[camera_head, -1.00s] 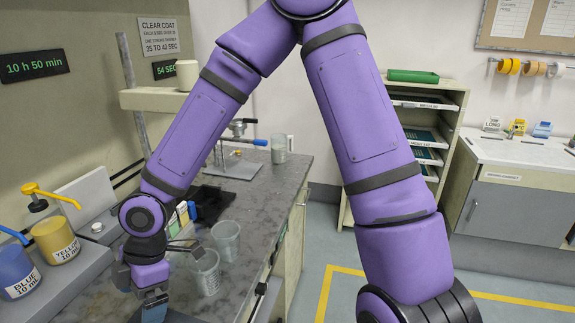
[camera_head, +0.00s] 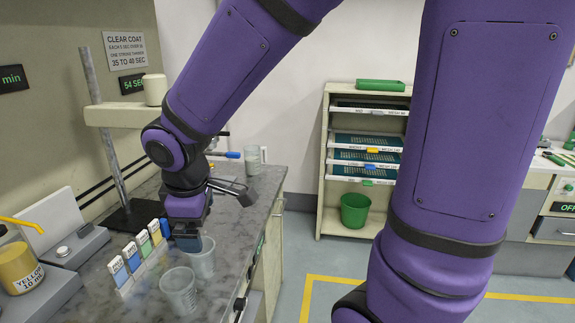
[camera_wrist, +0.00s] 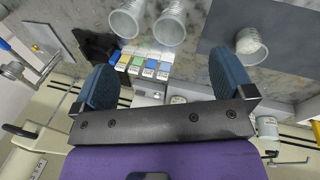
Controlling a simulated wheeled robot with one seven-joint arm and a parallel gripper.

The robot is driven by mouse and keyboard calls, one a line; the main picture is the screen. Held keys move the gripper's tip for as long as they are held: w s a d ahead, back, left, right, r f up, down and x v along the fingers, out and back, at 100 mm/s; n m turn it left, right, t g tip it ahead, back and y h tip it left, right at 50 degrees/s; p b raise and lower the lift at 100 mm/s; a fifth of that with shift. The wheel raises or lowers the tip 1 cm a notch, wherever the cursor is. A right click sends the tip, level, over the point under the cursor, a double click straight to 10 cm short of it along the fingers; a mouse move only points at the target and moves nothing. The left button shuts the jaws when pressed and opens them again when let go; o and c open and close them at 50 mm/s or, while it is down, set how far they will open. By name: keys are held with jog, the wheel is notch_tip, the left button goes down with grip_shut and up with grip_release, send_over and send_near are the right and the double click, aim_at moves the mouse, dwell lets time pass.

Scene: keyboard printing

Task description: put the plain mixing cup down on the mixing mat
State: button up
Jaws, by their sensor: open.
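My gripper (camera_head: 190,243) is open and empty above the bench, beside the clear cups. Its two blue fingers stand wide apart in the wrist view (camera_wrist: 165,82), with no cup between them. Two clear plastic cups with markings stand close together on the bench, a nearer one (camera_head: 179,292) and a farther one (camera_head: 203,262). Both also show at the top of the wrist view (camera_wrist: 127,18). A third cup (camera_wrist: 251,46) with pale contents or a pale bottom is on a dark grey mat (camera_wrist: 285,35) there. I cannot tell which cup is the plain mixing cup.
Several labelled colour blocks (camera_head: 134,258) stand in a row left of the cups. A yellow pump bottle (camera_head: 18,268) is at far left. A stand with a post (camera_head: 103,125) rises behind my gripper. A shelf rack (camera_head: 365,150) and green bin (camera_head: 355,210) are across the floor.

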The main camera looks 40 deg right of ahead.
jog(key=s+d+r+m+t+y, duration=0.1)
jog(key=s+d+r+m+t, duration=0.1)
jog(key=s+d+r+m, duration=0.8)
jog(key=shift+s+r+t, duration=0.3)
jog(key=shift+s+r, duration=0.8)
jog(key=shift+s, duration=0.7)
